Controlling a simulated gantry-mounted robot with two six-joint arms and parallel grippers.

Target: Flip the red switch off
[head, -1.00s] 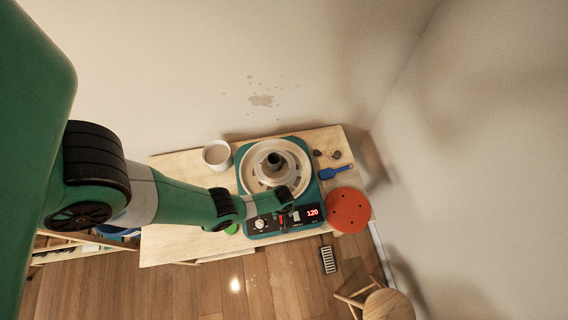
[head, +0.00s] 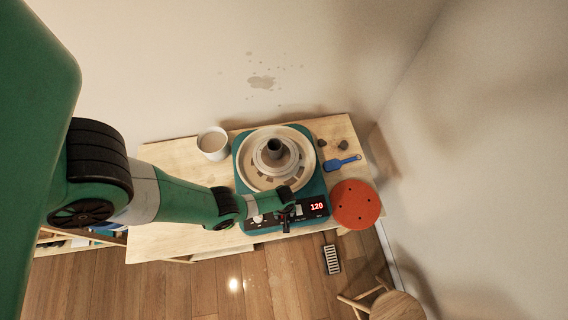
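The teal pottery wheel (head: 322,188) stands on the wooden table, with a round tray-like basin (head: 303,150) and a grey clay piece (head: 274,150) in the middle. Its black front panel has a lit red display (head: 317,206) reading 120. My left gripper (head: 286,222) hangs over this front panel, left of the display, where it covers the red switch. I cannot tell whether it touches the switch or whether its fingers are apart. The switch's position is hidden. My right gripper is not in view.
A white cup (head: 213,144) stands left of the wheel on the table (head: 170,160). A blue-handled tool (head: 340,163), dark lumps (head: 342,145) and an orange-red disc (head: 355,204) lie to the right. A stool (head: 396,306) and a foot pedal (head: 331,259) are on the floor.

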